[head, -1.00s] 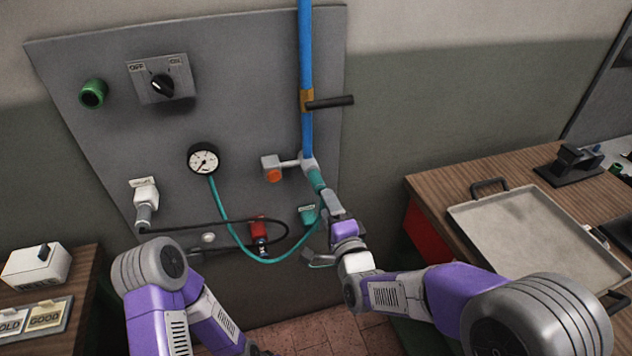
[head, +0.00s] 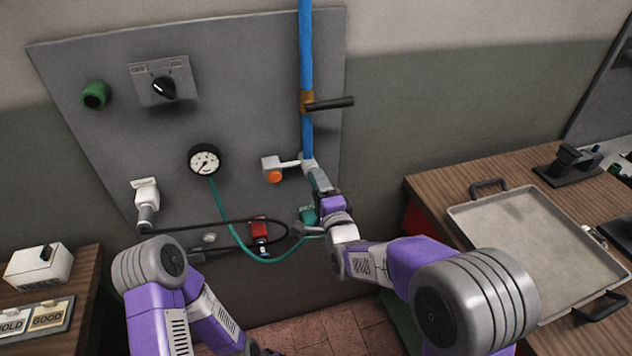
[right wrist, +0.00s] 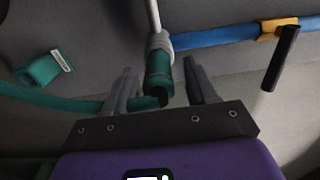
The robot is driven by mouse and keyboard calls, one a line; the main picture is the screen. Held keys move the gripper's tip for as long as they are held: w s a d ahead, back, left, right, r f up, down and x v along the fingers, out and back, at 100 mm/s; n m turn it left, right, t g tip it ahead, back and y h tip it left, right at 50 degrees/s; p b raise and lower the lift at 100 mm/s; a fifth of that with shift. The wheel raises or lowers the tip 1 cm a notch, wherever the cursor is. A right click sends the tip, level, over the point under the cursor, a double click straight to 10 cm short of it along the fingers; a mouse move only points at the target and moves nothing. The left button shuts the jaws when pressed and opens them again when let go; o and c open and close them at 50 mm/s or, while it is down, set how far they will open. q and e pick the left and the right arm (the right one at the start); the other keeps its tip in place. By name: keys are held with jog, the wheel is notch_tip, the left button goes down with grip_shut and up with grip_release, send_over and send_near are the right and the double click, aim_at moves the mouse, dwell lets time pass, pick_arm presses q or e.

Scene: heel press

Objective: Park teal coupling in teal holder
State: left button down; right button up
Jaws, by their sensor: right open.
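The teal coupling (right wrist: 158,80) hangs at the pale fitting under the blue pipe, with a teal hose (right wrist: 60,101) near its lower end. In the head view my gripper mostly covers it. My right gripper (head: 317,180) is open; in the right wrist view its fingers (right wrist: 159,72) stand on both sides of the coupling, with a visible gap at the right finger. The teal holder (right wrist: 40,70) is on the panel, left of the gripper in the right wrist view; it is partly hidden in the head view (head: 307,214). My left gripper is out of view.
A blue pipe (head: 306,60) with a black lever (head: 330,103) runs above. A bench with a metal tray (head: 530,232) is at right.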

jog(key=shift+b+x, duration=0.3)
jog(key=shift+x, duration=0.85)
jog(key=shift+f+b, duration=0.1)
jog(key=shift+b, duration=0.4)
dwell(0.4)
jog(key=shift+b, duration=0.5)
grip_shut()
